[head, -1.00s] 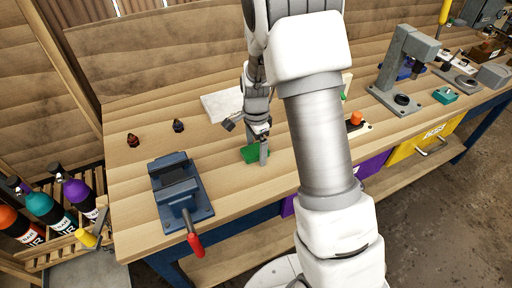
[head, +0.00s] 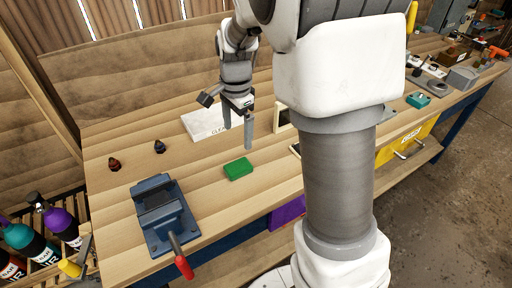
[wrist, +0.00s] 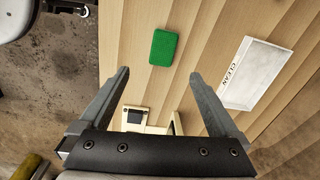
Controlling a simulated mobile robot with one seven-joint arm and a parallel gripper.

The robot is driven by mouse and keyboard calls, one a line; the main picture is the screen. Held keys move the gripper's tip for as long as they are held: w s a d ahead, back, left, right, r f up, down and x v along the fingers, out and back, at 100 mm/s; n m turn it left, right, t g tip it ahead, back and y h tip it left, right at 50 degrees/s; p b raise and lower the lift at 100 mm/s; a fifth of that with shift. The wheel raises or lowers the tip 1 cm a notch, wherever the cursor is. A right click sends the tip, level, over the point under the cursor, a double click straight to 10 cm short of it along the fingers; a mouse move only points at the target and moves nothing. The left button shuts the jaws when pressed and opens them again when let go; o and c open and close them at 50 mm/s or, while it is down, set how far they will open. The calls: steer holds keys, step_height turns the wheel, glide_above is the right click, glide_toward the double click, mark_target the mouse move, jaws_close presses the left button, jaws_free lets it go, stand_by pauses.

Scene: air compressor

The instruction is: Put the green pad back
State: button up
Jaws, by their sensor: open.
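The green pad (head: 238,169) lies flat on the wooden bench, to the right of the blue vise. In the wrist view the green pad (wrist: 163,47) lies beyond the fingertips, between their lines, with bare wood around it. My gripper (head: 237,124) is open and empty, above the bench and farther back than the pad. In the wrist view my gripper (wrist: 160,76) shows both fingers wide apart with nothing between them. A white plate marked CLEAN (head: 205,121) lies behind the pad; it also shows in the wrist view (wrist: 262,72).
The blue vise (head: 163,212) with a red-ended handle stands at the front left. Two small dark-tipped items stand behind it. A cream-framed piece (wrist: 134,117) lies partly behind my gripper in the wrist view. A teal block (head: 418,100) stands at the right. Wood around the pad is clear.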

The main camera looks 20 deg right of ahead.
steer(key=s+r+n+t, duration=0.2)
steer(key=s+r+n, duration=0.4)
steer(key=s, duration=0.4)
steer(key=s+r+n+t, duration=0.3)
steer(key=s+r+n, duration=0.3)
steer(key=s, duration=0.5)
steer(key=shift+n, duration=1.2)
steer(key=shift+a, duration=0.1)
